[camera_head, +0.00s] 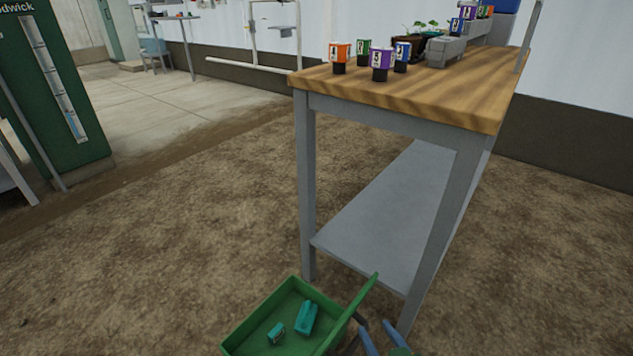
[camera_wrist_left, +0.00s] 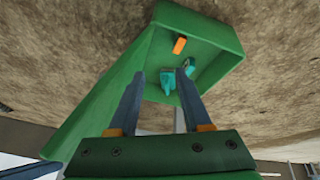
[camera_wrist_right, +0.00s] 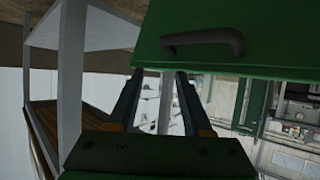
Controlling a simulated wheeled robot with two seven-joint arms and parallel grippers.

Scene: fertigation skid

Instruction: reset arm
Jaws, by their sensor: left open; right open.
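My right gripper (camera_head: 374,324) shows at the bottom of the head view, beside the right wall of a green tray (camera_head: 349,312). In the right wrist view its two dark fingers (camera_wrist_right: 158,74) stand apart with nothing between them. A green wall with a dark handle (camera_wrist_right: 203,42) fills the top of that view, close by. My left gripper does not show clearly in the head view. In the left wrist view its fingers (camera_wrist_left: 160,74) are spread and empty, pointing toward the green tray (camera_wrist_left: 112,88) with teal pieces (camera_wrist_left: 168,82) in it.
A wood-topped bench (camera_head: 440,97) with a grey lower shelf (camera_head: 385,215) stands just beyond the tray. Several coloured pots, including a purple one (camera_head: 382,62), stand on top. A green cabinet (camera_head: 50,90) is at the left. The brown ground (camera_head: 190,230) between is clear.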

